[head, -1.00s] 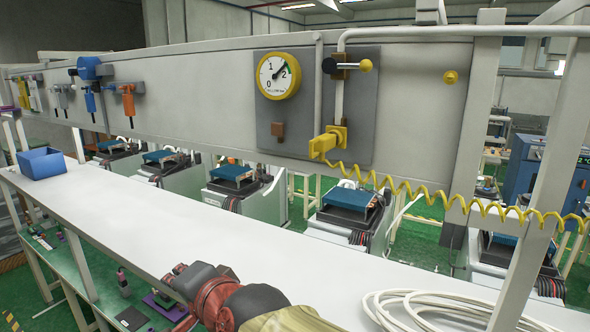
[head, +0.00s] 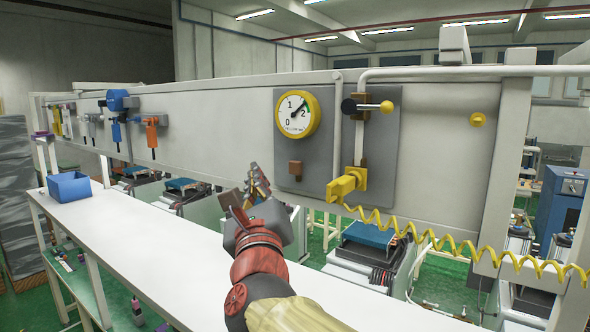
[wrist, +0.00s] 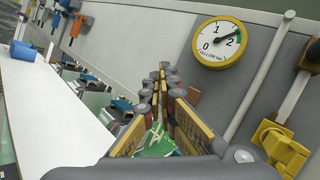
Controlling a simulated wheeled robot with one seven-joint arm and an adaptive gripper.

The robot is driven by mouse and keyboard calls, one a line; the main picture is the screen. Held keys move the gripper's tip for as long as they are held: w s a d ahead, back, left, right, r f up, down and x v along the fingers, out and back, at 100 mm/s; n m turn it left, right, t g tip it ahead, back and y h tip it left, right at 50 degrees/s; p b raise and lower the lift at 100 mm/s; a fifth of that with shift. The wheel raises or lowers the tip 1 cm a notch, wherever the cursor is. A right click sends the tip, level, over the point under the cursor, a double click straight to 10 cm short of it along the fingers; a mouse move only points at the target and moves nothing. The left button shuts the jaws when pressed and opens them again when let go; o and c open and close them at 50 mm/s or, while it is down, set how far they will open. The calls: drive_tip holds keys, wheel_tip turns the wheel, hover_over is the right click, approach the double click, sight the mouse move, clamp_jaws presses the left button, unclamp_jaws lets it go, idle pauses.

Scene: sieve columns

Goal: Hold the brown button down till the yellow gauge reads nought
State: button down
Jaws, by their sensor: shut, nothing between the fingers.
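The brown button (head: 295,170) is a small block low on the grey panel (head: 385,140). It also shows in the wrist view (wrist: 194,97), partly hidden behind my fingers.
Right of the gauge are a lever with a black and a yellow knob (head: 367,107) and a yellow coupling (head: 348,185) with a coiled yellow hose (head: 450,242). A long white bench (head: 130,235) runs below, with a blue bin (head: 69,187) at its far left.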

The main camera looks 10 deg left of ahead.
sight(296, 168)
idle(0.3)
drive_tip(key=w+d+b, duration=0.2)
drive_tip(key=w+d, duration=0.1)
drive_tip(key=w, duration=0.5)
drive_tip(key=shift+d, duration=0.15)
drive_tip(key=shift+w+d+f+b, duration=0.15)
drive_tip(key=shift+w+b, duration=0.2)
drive_tip(key=shift+b, duration=0.35)
idle(1.1)
drive_tip(key=shift+r, duration=0.2)
